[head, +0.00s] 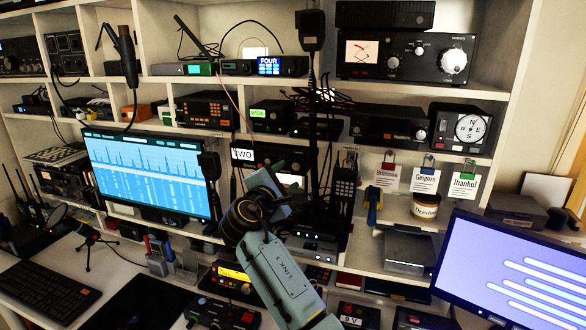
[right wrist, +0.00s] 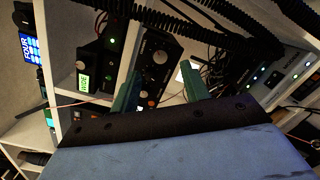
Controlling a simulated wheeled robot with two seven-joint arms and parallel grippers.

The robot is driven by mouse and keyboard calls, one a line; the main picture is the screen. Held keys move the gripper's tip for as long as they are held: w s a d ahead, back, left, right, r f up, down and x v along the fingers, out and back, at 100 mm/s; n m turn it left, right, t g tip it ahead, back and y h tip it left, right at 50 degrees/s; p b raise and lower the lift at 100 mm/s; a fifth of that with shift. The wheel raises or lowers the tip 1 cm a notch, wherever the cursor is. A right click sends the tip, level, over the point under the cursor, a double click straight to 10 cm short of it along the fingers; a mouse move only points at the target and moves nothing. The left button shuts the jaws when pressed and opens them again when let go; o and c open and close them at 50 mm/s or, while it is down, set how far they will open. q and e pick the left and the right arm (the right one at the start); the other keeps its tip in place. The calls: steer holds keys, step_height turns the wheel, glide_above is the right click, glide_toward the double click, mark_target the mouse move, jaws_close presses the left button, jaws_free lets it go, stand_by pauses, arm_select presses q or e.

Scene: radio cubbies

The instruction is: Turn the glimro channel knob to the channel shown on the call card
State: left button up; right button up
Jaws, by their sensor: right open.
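I cannot read the name glimro on any radio for sure. In the right wrist view a black radio with several knobs (right wrist: 157,58) lies beyond the fingers, seen tilted. My right gripper (head: 272,181) is in front of the middle cubbies; its two teal fingers (right wrist: 160,76) are apart with nothing between them that I can see held. A blue panel reading FOUR (head: 269,66) is on the upper shelf. My left gripper is not in view.
A radio with a green display (head: 258,114) sits just above. A hanging handset (head: 310,30) and its dark cords hang beside my arm. A monitor (head: 150,172) stands left, another (head: 515,270) right. Name cards (head: 425,180) hang on the right shelf.

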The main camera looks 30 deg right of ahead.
mark_target(296, 166)
steer(key=x, duration=0.5)
steer(key=shift+w+d, duration=0.15)
steer(key=shift+d, duration=0.05)
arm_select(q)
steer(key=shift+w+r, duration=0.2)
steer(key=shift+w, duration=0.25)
arm_select(e)
steer(key=c, duration=1)
